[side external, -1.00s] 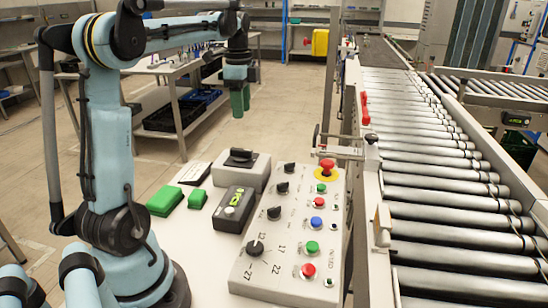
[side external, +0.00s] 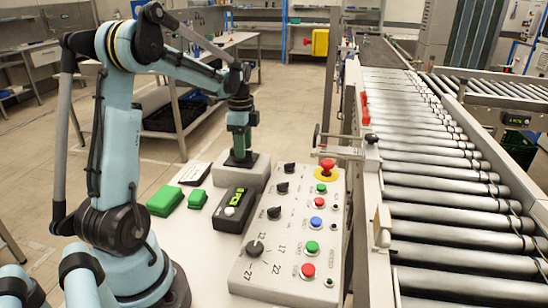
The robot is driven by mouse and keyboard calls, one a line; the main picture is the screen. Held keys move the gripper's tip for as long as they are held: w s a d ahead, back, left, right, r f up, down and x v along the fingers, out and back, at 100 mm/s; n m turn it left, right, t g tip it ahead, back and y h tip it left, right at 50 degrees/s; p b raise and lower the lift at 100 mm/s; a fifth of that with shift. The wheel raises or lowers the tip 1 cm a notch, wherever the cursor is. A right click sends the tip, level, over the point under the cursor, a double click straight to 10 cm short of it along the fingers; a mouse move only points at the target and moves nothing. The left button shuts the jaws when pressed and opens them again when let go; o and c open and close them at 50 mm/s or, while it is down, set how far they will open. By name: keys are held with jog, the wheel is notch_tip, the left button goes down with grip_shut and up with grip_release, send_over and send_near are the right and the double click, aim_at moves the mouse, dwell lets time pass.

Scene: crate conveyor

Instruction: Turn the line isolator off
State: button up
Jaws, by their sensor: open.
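A light grey box (side external: 257,172) with a black rotary knob (side external: 241,161) on its top stands behind the control panel; I take it for the line isolator. My gripper (side external: 239,149) points down right over this knob, its green fingers at or just above it. The gripper is open. The fingers and wrist hide much of the knob, so I cannot tell its exact angle or whether they touch it.
A sloped control panel (side external: 253,283) with black knobs, coloured buttons and a red mushroom button (side external: 327,165) is in front. A black box (side external: 223,221) with a green display and green blocks (side external: 164,202) lie nearby. The roller conveyor (side external: 440,194) runs along the right.

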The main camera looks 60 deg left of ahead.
jog(key=shift+f, duration=0.25)
grip_shut()
